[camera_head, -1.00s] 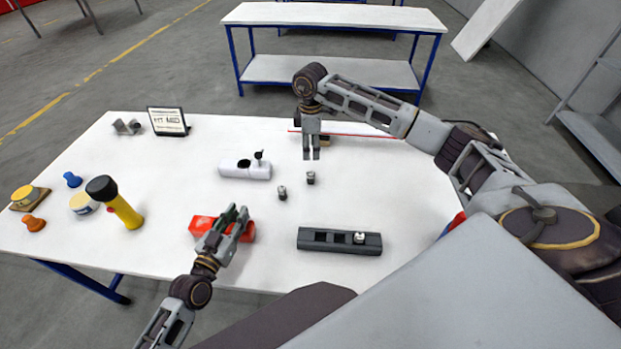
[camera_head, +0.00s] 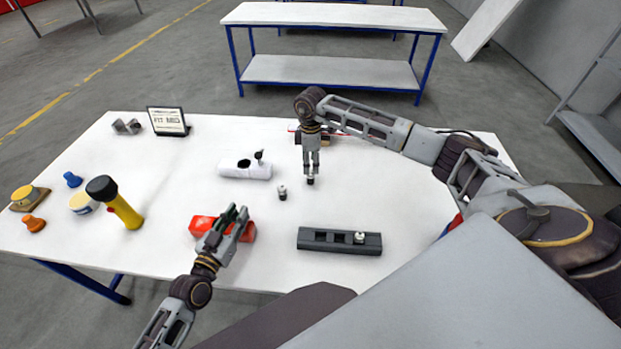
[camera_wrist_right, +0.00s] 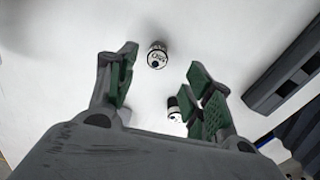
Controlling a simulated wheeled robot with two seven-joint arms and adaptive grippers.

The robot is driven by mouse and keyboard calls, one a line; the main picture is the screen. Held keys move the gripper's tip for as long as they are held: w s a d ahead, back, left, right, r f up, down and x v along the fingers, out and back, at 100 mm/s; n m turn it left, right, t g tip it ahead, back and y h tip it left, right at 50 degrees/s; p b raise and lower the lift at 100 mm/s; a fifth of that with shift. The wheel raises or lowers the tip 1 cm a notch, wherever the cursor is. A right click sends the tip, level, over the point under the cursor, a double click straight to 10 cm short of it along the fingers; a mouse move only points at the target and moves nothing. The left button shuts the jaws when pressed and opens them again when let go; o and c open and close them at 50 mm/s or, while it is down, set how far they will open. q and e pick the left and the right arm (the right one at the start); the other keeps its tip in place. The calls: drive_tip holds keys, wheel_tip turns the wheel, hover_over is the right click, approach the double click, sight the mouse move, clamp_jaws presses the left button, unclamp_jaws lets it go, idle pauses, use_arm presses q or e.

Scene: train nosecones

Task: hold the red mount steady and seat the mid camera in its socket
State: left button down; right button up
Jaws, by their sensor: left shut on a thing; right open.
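The red mount (camera_head: 201,226) lies on the white table, and my left gripper (camera_head: 238,213) is shut on its right end. Part of the mount is hidden behind the fingers. Two small camera cylinders stand upright. The first camera (camera_head: 282,193) is left of my right gripper (camera_head: 310,176); the second camera (camera_head: 311,181) is at its fingertips. My right gripper points down, open. In the right wrist view, one labelled camera (camera_wrist_right: 157,54) is near the fingertips and another camera (camera_wrist_right: 174,110) is between the fingers. I cannot tell which is the mid one; its socket is not visible.
A dark mount (camera_head: 318,239) with one white-topped camera (camera_head: 360,238) lies front right. A white mount (camera_head: 235,168) lies behind the small cameras. A sign reading FIT MID (camera_head: 168,121), a flashlight (camera_head: 121,204) and several stamps and tubs stand left.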

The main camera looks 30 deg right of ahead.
sight(311, 173)
drive_tip(key=shift+f, duration=0.1)
drive_tip(key=shift+w+d+f, duration=0.1)
drive_tip(key=shift+f, duration=1.2)
drive_tip(key=shift+w+d+f, duration=0.1)
drive_tip(key=shift+f, duration=1.15)
clamp_jaws()
drive_tip(key=shift+r, duration=0.25)
wheel_tip(311, 173, up, 10)
drive_tip(key=shift+f, duration=0.2)
